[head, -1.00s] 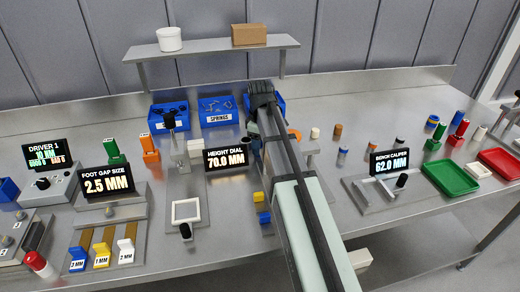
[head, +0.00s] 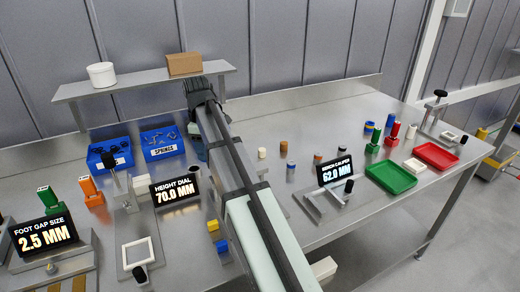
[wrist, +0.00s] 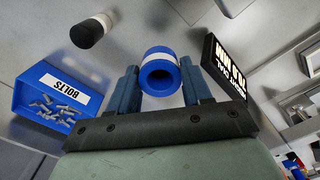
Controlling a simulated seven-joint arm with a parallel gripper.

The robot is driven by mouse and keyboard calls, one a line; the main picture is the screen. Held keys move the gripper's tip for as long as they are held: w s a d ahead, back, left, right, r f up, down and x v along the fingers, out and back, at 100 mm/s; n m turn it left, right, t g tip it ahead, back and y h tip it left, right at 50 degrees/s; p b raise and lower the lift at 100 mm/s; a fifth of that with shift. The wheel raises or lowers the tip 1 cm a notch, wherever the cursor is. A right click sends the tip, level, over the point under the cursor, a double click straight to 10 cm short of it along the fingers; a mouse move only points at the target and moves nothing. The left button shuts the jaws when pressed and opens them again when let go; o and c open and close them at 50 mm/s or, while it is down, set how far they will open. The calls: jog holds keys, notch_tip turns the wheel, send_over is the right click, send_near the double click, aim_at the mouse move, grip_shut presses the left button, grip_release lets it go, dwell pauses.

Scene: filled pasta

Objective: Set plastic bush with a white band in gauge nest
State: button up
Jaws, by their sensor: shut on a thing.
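A blue plastic bush with a white band (wrist: 161,75) sits between the two fingers of my gripper (wrist: 159,84) in the wrist view. The gripper is shut on it, and the bush's open bore faces the camera. In the head view my arm hides the bush, and its end is at the back of the bench near the blue bins. A white square frame (head: 151,252), which looks like a nest, lies on the height dial's plate at the front left. I cannot tell for sure which nest is the task's. The height dial display (head: 174,189) reads 70.0 mm.
The bench caliper display (head: 334,170) is right of my arm, with several small cylinders nearby. Green (head: 391,191) and red (head: 436,166) trays lie further right. A shelf (head: 140,84) stands behind.

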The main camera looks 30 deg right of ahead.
jog(key=shift+w+d+r, duration=0.1)
jog(key=shift+d+r, duration=0.05)
jog(key=shift+d, duration=0.25)
jog(key=w+d+m, duration=0.1)
jog(key=d+m, duration=0.4)
jog(key=d, duration=1.5)
jog(key=m, duration=1.3)
send_over(414, 167)
jog(key=shift+d+f, duration=0.15)
jog(key=shift+f, duration=4.55)
jog(key=shift+f, duration=0.1)
jog(key=o, duration=1.2)
